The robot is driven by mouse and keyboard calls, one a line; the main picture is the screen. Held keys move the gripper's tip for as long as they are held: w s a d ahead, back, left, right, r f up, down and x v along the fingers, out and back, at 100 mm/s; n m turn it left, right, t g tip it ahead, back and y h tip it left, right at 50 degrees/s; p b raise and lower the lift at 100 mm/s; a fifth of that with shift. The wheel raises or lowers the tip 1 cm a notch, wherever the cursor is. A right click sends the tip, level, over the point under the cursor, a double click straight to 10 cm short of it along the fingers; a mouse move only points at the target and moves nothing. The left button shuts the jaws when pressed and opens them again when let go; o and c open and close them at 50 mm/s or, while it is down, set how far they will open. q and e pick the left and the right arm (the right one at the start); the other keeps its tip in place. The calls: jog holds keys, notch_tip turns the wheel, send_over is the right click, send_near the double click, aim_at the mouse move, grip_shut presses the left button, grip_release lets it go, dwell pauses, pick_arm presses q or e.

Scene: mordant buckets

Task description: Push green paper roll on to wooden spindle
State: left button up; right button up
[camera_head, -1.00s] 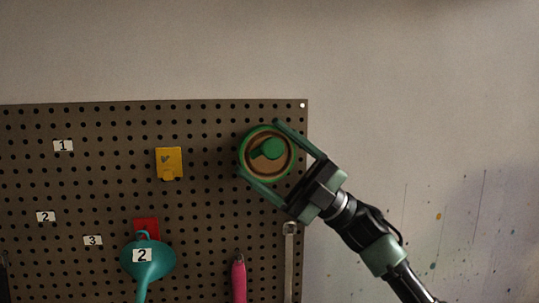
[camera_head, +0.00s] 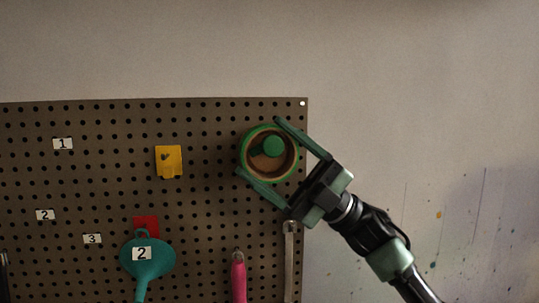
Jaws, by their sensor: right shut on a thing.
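The green paper roll (camera_head: 242,150) is a ring with a green outer edge and a brown inside, at the upper right of the pegboard. My right gripper (camera_head: 262,147) is shut on it, one finger at its upper right edge and one at its lower left. A round green knob (camera_head: 273,146) shows inside the roll's opening, right of and above its middle. It looks like the end of the wooden spindle, with the roll around it. How deep the roll sits on it I cannot tell. My left gripper is not in view.
The pegboard (camera_head: 205,200) carries a yellow hook plate (camera_head: 168,162), a teal funnel (camera_head: 147,260) on a red plate (camera_head: 146,224), a pink-handled tool (camera_head: 239,279) and a metal wrench (camera_head: 290,260).

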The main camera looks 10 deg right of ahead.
jog(key=shift+s, duration=1.1)
jog(key=shift+w, duration=0.15)
dwell(1.2)
jog(key=shift+w, duration=0.25)
jog(key=shift+w, duration=0.3)
jog(key=shift+w, duration=0.3)
jog(key=shift+w, duration=0.35)
jog(key=shift+w+p, duration=0.45)
jog(key=shift+w, duration=0.55)
